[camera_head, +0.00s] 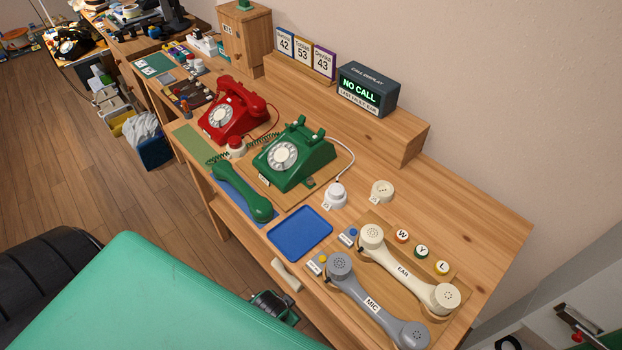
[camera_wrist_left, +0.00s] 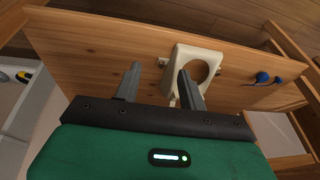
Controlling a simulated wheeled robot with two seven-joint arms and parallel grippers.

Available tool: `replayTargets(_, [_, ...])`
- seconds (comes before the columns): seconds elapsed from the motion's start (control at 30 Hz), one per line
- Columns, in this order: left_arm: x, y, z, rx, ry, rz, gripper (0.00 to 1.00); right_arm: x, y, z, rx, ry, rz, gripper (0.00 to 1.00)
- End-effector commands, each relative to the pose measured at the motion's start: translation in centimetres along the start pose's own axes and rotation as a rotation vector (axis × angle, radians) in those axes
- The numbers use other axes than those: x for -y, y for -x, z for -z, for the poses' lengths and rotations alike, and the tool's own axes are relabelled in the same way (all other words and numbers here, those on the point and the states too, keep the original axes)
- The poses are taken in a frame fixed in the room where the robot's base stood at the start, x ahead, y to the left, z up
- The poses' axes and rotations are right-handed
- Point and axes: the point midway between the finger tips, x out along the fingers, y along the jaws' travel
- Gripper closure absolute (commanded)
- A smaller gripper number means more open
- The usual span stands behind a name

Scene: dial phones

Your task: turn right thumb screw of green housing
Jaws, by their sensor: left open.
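The green housing (camera_head: 297,156) is a green dial telephone body with a white dial, standing on a wooden board in the middle of the desk. A small dark fitting (camera_head: 310,182) shows at its front right foot; I cannot tell whether it is the thumb screw. Its green handset (camera_head: 240,191) lies beside it on the left. My left gripper (camera_wrist_left: 159,70) is open and empty in the left wrist view, its fingers near a cream holder (camera_wrist_left: 190,68) on the desk's front edge. Contact cannot be told. My right gripper is not in view.
A red telephone (camera_head: 230,112) stands behind the green one. An empty blue tray (camera_head: 300,232), a white capped piece (camera_head: 335,195), a cream handset (camera_head: 405,268) and a grey handset (camera_head: 375,305) lie nearer. A display box (camera_head: 367,91) stands on the rear shelf.

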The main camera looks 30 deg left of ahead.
Motion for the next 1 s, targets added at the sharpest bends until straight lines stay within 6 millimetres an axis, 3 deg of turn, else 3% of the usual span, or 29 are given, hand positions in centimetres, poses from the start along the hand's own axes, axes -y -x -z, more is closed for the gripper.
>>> replayTargets(0.1, [0.8, 5.1, 3.0, -0.037, -0.004, 0.015, 0.59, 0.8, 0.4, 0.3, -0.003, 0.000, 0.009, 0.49])
replayTargets(0.3, [1.8, 12.8, 6.3, -0.081, -0.006, 0.034, 0.59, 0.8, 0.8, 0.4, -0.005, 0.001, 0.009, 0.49])
replayTargets(0.57, [2.7, 20.4, 8.4, -0.134, -0.014, 0.059, 0.59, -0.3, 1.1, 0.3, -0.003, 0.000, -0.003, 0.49])
replayTargets(0.67, [3.6, 23.6, 11.1, -0.221, -0.070, 0.111, 0.59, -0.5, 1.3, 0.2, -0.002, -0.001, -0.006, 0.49])
replayTargets(1.0, [5.7, 26.9, 23.9, -0.622, -0.452, 0.422, 0.59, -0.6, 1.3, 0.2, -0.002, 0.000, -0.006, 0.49])
